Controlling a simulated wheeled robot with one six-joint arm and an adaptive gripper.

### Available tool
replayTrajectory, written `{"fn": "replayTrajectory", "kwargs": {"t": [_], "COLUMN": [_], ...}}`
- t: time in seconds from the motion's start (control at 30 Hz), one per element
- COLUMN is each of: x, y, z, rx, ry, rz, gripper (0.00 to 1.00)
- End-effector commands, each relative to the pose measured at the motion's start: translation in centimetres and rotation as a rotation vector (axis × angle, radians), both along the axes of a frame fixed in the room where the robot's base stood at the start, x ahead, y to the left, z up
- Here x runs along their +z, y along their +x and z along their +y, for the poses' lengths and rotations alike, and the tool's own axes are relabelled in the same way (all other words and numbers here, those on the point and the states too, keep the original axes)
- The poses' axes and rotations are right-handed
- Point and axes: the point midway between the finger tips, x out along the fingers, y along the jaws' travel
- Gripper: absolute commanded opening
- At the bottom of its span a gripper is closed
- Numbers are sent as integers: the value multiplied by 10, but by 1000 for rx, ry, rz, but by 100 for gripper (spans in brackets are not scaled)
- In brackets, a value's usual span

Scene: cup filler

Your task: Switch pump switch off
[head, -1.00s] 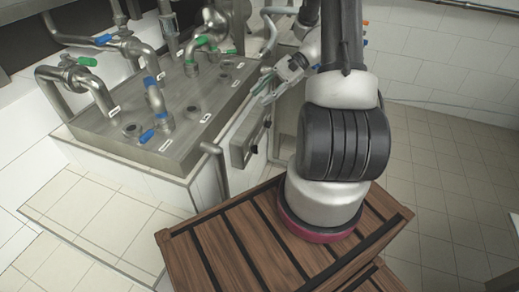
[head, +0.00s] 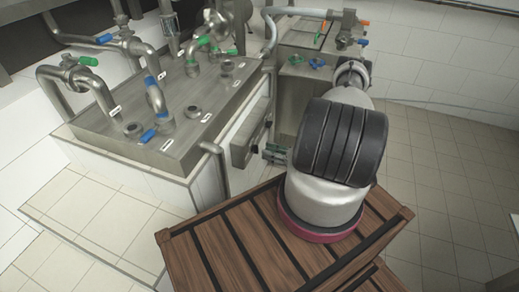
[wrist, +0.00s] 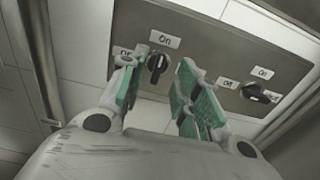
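A metal switch panel (wrist: 205,62) in the wrist view carries two black rotary switches. The left switch (wrist: 158,66) has an "On" label above it and another label to its left. The right switch (wrist: 257,93) has similar labels. I cannot read which one is the pump switch, and their exact settings are unclear. My gripper (wrist: 160,96) is open and empty, with green-padded fingers. The left switch shows beyond the gap between the fingers; I see no clear contact. In the head view, my gripper (head: 276,153) is low beside the panel (head: 247,136), partly behind my arm.
A steel counter (head: 185,140) with pipes and blue and green valve handles stands left of the panel. A metal unit (head: 305,75) with coloured handles stands behind my arm. A wooden slatted platform (head: 225,245) is in front. Tiled floor (head: 440,200) is clear at right.

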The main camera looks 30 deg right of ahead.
Motion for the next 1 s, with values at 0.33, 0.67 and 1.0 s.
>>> {"fn": "replayTrajectory", "kwargs": {"t": [0.33,0.67,1.0], "x": [1,1,1], "y": [35,37,37], "z": [28,30,30], "rx": [2,2,2], "ry": [0,0,-1], "rz": [0,0,0], "gripper": [32,25,0]}}
